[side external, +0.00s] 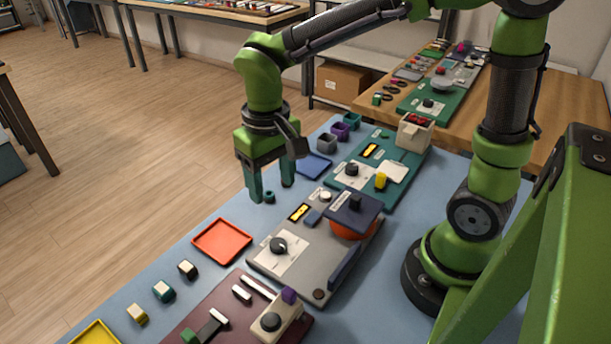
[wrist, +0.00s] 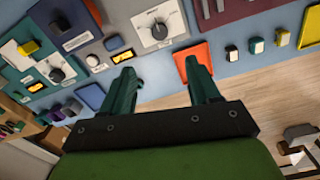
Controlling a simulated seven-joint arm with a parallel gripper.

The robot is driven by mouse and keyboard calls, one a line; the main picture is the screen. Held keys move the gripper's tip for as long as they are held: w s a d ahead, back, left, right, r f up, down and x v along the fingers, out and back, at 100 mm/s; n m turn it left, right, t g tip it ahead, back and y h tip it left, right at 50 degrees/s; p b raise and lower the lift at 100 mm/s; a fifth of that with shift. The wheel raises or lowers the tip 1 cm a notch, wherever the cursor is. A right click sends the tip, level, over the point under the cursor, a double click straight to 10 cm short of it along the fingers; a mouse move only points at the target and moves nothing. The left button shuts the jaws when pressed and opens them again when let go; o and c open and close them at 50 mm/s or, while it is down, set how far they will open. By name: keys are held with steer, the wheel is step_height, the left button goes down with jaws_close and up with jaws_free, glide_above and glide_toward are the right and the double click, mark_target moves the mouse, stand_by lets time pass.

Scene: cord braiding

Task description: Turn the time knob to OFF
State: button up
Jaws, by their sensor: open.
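My gripper (side external: 271,191) is open and empty, pointing down above the blue mat, behind and apart from the grey panel (side external: 318,270). A black knob (side external: 278,245) sits on a white dial plate at that panel's near left; the wrist view also shows this knob (wrist: 159,31) beyond the open fingers (wrist: 158,70). Another black knob (side external: 351,169) sits on a white plate on the teal panel (side external: 365,195); it shows in the wrist view too (wrist: 57,75). The dial lettering is too small to read, so I cannot tell which knob is the time knob.
A dark blue raised block (side external: 355,211) over an orange round part stands on the grey panel. An orange tray (side external: 222,241) lies left of that panel. A maroon panel (side external: 225,310) is in front, and several small blocks (side external: 163,291) lie on the mat.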

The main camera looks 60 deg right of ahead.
mark_target(278, 243)
step_height(278, 243, down, 15)
steer(key=shift+f, duration=0.2)
stand_by(0.3)
steer(key=c, duration=1)
steer(key=shift+c, duration=0.2)
steer(key=shift+n, duration=0.4)
steer(key=n, duration=0.4)
steer(key=shift+n, duration=0.3)
steer(key=n, duration=0.5)
steer(key=shift+n, duration=0.4)
